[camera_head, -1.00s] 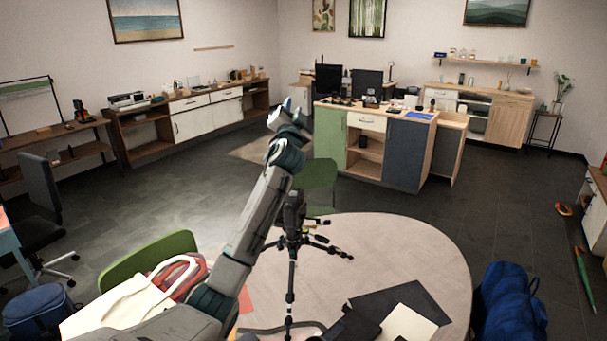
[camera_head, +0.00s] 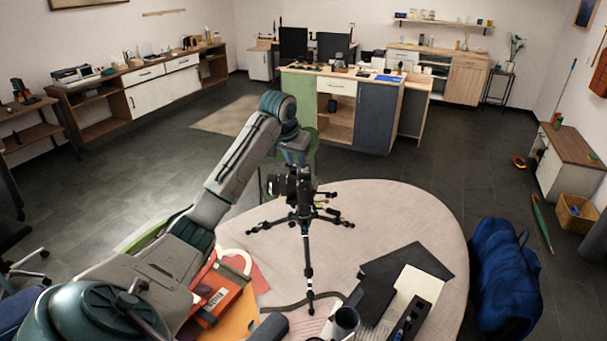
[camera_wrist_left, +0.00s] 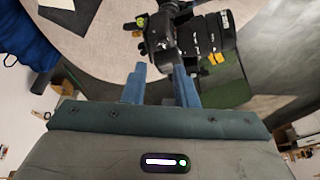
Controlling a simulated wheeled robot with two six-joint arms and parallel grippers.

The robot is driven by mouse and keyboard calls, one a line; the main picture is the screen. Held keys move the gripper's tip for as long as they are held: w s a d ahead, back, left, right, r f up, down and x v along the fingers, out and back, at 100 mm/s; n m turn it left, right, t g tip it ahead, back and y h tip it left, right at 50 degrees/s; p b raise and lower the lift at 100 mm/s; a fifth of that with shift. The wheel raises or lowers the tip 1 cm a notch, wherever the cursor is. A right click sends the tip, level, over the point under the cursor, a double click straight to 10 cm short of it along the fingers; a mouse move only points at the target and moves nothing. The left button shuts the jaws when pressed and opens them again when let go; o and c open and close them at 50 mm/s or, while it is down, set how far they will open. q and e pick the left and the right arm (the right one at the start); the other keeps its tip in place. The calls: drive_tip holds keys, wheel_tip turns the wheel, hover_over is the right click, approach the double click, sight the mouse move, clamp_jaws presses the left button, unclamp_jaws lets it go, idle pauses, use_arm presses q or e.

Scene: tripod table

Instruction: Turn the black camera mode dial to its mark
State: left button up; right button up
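A black camera (camera_head: 292,184) sits on a black tripod (camera_head: 305,240) that stands on the round table (camera_head: 400,215). In the left wrist view the camera (camera_wrist_left: 160,36) is just beyond my fingertips, with its thick lens (camera_wrist_left: 210,42) to the right. My left gripper (camera_head: 296,160) is above and behind the camera in the head view, pointing down. In the wrist view my left gripper (camera_wrist_left: 160,78) has its two blue fingers apart, with nothing between them. Whether they touch the camera is unclear. My right gripper is not in view.
A blue bag (camera_head: 503,275) is right of the table. A green chair (camera_head: 325,152) stands behind the tripod.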

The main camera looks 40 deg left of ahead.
use_arm(q)
drive_tip(key=p, duration=0.2)
hover_over(303, 181)
drive_tip(key=s, duration=0.2)
wheel_tip(303, 181, down, 4)
drive_tip(key=f, duration=0.1)
drive_tip(key=shift+p+x, duration=0.55)
drive_tip(key=shift+x, duration=0.7)
drive_tip(key=shift+d+f, duration=0.2)
drive_tip(key=shift+f, duration=0.1)
clamp_jaws()
